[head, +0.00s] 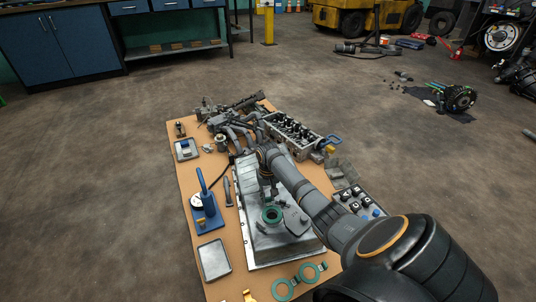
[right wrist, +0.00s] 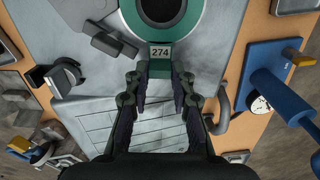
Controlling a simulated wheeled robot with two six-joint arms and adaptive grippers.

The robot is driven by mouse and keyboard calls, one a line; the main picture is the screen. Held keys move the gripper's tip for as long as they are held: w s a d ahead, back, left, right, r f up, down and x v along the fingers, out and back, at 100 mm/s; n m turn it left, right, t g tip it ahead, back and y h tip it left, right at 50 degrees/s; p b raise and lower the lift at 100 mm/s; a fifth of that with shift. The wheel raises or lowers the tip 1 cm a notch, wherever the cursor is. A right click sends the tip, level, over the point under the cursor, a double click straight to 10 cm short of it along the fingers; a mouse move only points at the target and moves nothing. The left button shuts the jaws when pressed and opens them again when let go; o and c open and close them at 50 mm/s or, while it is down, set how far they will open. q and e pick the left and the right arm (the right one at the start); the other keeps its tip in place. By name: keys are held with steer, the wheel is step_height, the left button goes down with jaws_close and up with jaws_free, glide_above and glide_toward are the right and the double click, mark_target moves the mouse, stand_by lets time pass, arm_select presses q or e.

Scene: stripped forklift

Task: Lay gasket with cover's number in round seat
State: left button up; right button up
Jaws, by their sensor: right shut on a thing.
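A green ring gasket (right wrist: 131,18) with a tab shows at the top of the right wrist view. A label reading 274 (right wrist: 160,52) sits at its tab. My right gripper (right wrist: 160,85) is shut on the tab. In the head view the ring (head: 272,214) shows over the large grey metal cover (head: 252,245), below my right gripper (head: 268,190). The ring's middle is dark. I cannot tell whether it touches the cover or hangs above it, and any seat under it is hidden. Two other green gaskets (head: 283,290) (head: 311,273) lie at the table's front edge. My left gripper is out of view.
A blue press-like tool with a dial (head: 207,208) and a grey tray (head: 214,259) stand left of the cover. An engine head (head: 292,133) and manifold parts (head: 232,128) fill the back. Dark button-like blocks (head: 352,198) lie right of my arm.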

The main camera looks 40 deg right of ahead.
steer(key=shift+f, duration=0.2)
stand_by(0.5)
steer(key=shift+f, duration=0.3)
steer(key=shift+p, duration=0.9)
steer(key=o, duration=1)
step_height(320, 180, up, 12)
steer(key=shift+f, duration=0.1)
stand_by(0.3)
